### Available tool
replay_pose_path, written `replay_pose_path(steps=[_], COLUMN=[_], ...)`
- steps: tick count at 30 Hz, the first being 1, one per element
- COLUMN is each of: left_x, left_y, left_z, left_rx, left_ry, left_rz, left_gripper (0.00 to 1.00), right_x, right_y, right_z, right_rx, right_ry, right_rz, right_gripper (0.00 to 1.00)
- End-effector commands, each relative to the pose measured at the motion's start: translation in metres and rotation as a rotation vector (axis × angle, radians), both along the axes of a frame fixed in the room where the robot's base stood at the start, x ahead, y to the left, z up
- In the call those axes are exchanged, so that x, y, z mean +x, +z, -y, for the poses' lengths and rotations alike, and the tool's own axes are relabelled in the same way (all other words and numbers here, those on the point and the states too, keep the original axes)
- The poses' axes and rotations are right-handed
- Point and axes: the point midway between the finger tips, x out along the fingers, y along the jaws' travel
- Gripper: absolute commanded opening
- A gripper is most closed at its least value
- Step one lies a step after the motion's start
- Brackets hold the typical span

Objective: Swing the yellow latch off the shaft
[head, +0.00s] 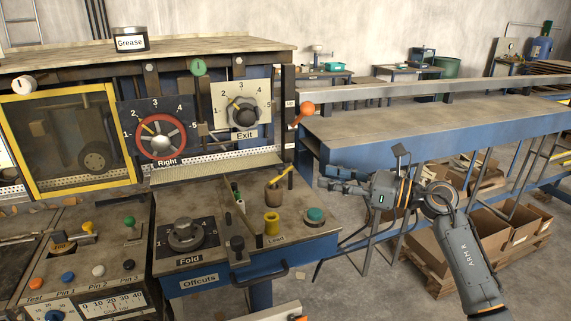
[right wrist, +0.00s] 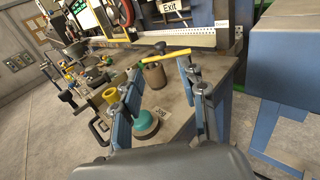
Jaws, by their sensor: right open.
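A yellow bar (head: 284,175) sticks up at a slant from a brown cylinder (head: 273,196) near the right end of the bench; this may be the latch, but I cannot tell for sure. In the right wrist view the yellow bar (right wrist: 166,57) lies across the top of the brown cylinder (right wrist: 153,76), beyond my fingertips. My right gripper (head: 326,179) is to the right of the bar, apart from it, open and empty. Its two fingers (right wrist: 158,72) frame the cylinder in the wrist view. My left gripper is not in view.
The Right dial (head: 160,138) and Exit dial (head: 243,113) are behind. A blue table (head: 430,128) runs off right. Free air surrounds my right gripper.

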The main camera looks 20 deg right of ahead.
Motion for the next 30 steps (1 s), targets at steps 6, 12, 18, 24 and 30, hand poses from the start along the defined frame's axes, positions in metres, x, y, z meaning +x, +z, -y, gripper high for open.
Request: replay_pose_path(steps=[6, 12, 18, 24, 30], left_x=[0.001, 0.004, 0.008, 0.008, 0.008], left_y=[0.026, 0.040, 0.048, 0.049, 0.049], left_z=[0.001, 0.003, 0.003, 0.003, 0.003], left_rx=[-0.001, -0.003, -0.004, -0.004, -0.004], left_ry=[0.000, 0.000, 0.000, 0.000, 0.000], left_rz=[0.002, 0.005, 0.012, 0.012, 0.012], left_gripper=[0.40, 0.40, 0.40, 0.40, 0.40], right_x=[0.033, 0.059, 0.076, 0.080, 0.079], right_y=[0.007, 0.005, 0.003, 0.000, 0.000], right_z=[-0.036, -0.064, -0.081, -0.086, -0.085], right_rx=[0.009, 0.008, 0.007, 0.005, 0.004], right_ry=[0.002, 0.001, -0.001, 0.000, 0.000], right_rz=[0.000, -0.002, -0.002, -0.002, -0.002], right_gripper=[0.42, 0.42, 0.42, 0.42, 0.40])
